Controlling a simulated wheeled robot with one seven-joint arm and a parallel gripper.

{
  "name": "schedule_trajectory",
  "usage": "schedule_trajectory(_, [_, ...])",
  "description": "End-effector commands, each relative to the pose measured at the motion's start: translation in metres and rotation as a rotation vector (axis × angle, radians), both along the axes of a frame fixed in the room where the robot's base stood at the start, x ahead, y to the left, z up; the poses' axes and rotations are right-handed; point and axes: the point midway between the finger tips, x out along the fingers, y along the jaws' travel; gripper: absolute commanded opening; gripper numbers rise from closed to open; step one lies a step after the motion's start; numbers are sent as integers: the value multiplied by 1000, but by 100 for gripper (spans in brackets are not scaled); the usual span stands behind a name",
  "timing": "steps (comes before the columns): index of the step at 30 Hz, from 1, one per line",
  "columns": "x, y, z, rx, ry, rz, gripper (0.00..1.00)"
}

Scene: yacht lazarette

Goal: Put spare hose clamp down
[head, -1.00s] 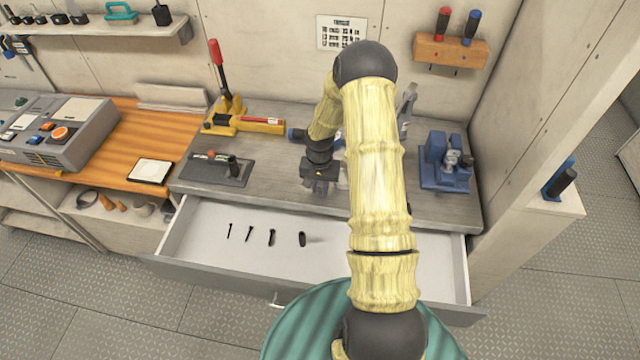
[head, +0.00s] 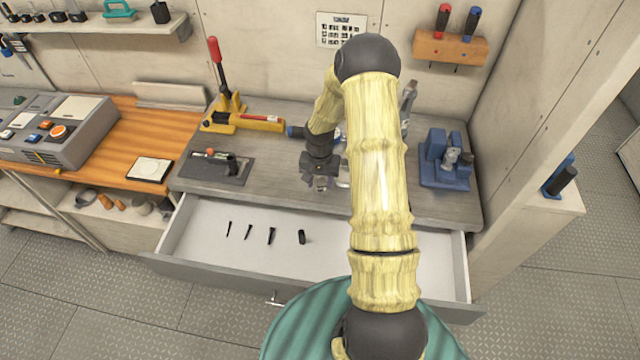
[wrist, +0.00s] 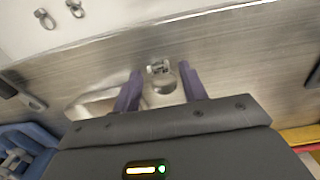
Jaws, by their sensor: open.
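My gripper (head: 318,184) is low over the grey worktop, behind the open drawer. In the wrist view its two purple fingers (wrist: 161,76) are apart. A small metal ring with a screw housing, which looks like the spare hose clamp (wrist: 160,69), shows between and just beyond the fingertips. It appears to sit on the worktop (wrist: 230,55); whether a finger touches it I cannot tell. In the head view the clamp is too small and covered to make out clearly.
The white drawer (head: 390,262) stands open in front, with several small dark items inside. Two metal ring-shaped pieces (wrist: 45,19) show in the wrist view. A pale dish (wrist: 92,104) lies beside the fingers. A blue vise (head: 445,165) stands right, a yellow lever tool (head: 243,122) back left.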

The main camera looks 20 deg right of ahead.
Motion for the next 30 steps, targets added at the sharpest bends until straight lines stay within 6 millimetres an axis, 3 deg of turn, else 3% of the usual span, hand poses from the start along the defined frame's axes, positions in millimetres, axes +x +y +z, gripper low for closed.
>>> schedule_trajectory(18, [1, 0, 97, -1, -3, 0, 43])
schedule_trajectory(30, [0, 1, 108, 1, 0, 1, 43])
